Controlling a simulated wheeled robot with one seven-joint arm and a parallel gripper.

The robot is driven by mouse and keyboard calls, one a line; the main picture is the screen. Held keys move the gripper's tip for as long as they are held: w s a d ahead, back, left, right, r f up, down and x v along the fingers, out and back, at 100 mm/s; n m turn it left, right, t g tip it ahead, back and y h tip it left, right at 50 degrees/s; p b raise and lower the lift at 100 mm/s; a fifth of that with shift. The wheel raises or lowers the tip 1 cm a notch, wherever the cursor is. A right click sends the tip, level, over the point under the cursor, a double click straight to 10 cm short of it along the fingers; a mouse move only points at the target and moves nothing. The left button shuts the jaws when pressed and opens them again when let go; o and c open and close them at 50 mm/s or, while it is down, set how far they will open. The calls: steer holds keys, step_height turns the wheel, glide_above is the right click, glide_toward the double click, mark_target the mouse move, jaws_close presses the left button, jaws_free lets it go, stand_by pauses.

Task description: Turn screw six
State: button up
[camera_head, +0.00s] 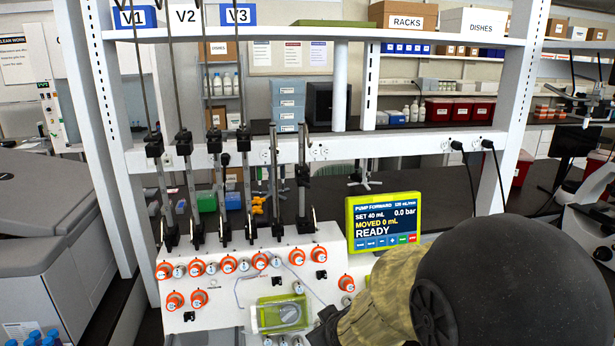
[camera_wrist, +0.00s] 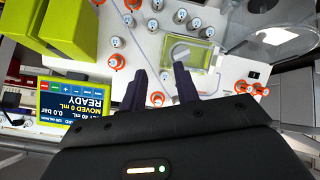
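A white panel (camera_head: 222,284) holds several orange round screws, such as one at its upper right (camera_head: 297,256) and one at its right edge (camera_head: 347,282). I cannot read their numbers, so I cannot tell which is screw six. In the wrist view, which is turned roughly upside down, my gripper (camera_wrist: 161,86) is open, its two dark fingers apart over the panel. An orange screw (camera_wrist: 157,98) shows in the gap between the fingers, with no clear contact. Another orange screw (camera_wrist: 116,61) lies left of the fingers. In the head view my arm covers the panel's lower right.
A yellow-green framed screen (camera_head: 384,222) reading READY stands right of the panel. A clear box with a yellow-green edge (camera_head: 283,313) sits on the panel's lower part. Small grey caps (camera_wrist: 180,16) stand close by. Upright black syringe-like columns (camera_head: 303,180) rise behind the panel.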

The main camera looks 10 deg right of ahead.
steer(key=w+r+n+t+p, duration=0.3)
steer(key=w+r+t, duration=0.1)
steer(key=r, duration=0.6)
steer(key=w+r+n+t+p, duration=0.3)
steer(key=w+r+n+t, duration=0.1)
steer(key=r, duration=0.6)
steer(key=shift+w+d+r+t, duration=0.15)
steer(key=shift+w+d+t, duration=0.1)
steer(key=shift+t, duration=0.35)
steer(key=shift+w, duration=0.1)
